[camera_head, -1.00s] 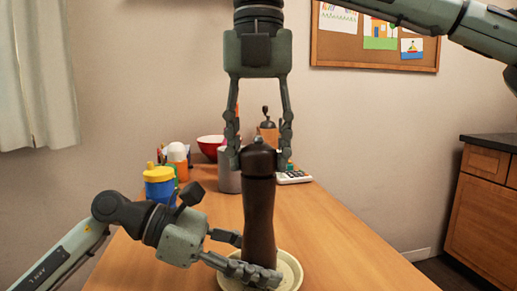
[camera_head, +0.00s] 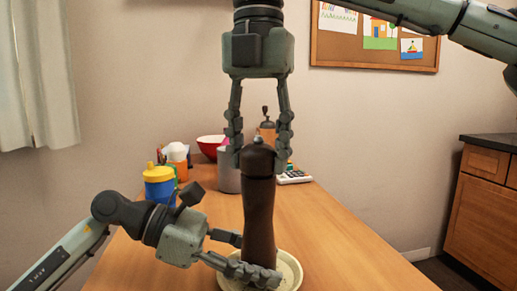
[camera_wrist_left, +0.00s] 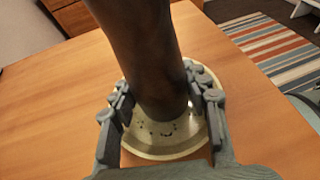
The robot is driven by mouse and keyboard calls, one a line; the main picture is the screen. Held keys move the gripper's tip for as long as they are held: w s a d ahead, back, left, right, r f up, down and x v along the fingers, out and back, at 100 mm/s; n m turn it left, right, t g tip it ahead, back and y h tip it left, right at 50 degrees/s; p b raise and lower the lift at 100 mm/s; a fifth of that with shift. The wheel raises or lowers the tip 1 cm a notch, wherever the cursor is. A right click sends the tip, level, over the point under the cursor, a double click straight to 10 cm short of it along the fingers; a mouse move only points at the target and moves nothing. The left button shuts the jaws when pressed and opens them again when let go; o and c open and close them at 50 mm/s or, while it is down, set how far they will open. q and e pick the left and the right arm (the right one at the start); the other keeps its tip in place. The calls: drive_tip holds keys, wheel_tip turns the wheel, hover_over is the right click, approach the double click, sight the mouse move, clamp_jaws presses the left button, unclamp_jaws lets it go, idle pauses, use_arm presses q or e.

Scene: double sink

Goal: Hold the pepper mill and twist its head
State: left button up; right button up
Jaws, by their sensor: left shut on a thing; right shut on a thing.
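The pepper mill (camera_head: 259,215) is tall and dark brown and stands upright on a cream saucer (camera_head: 291,268) on the wooden table. Its rounded head (camera_head: 257,158) has a small knob on top. My left gripper (camera_head: 256,259) is shut on the mill low down, near its base. In the left wrist view the mill's body (camera_wrist_left: 148,60) rises between its fingers, and dark specks lie on the saucer (camera_wrist_left: 160,150) by the foot. My right gripper (camera_head: 257,150) comes down from above and is shut on the head, one finger on each side.
Behind the mill stand a blue cup with a yellow lid (camera_head: 159,187), a red bowl (camera_head: 211,146), a grey canister (camera_head: 229,170), a wooden grinder (camera_head: 267,127) and a calculator (camera_head: 294,178). The table's right side (camera_head: 345,245) is clear.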

sight(259, 143)
drive_tip(key=o, duration=1.2)
drive_tip(key=shift+c, duration=0.2)
wheel_tip(259, 143, up, 12)
use_arm(q)
drive_tip(key=o, duration=1.3)
drive_tip(key=v, duration=1.2)
drive_tip(key=shift+s, duration=0.1)
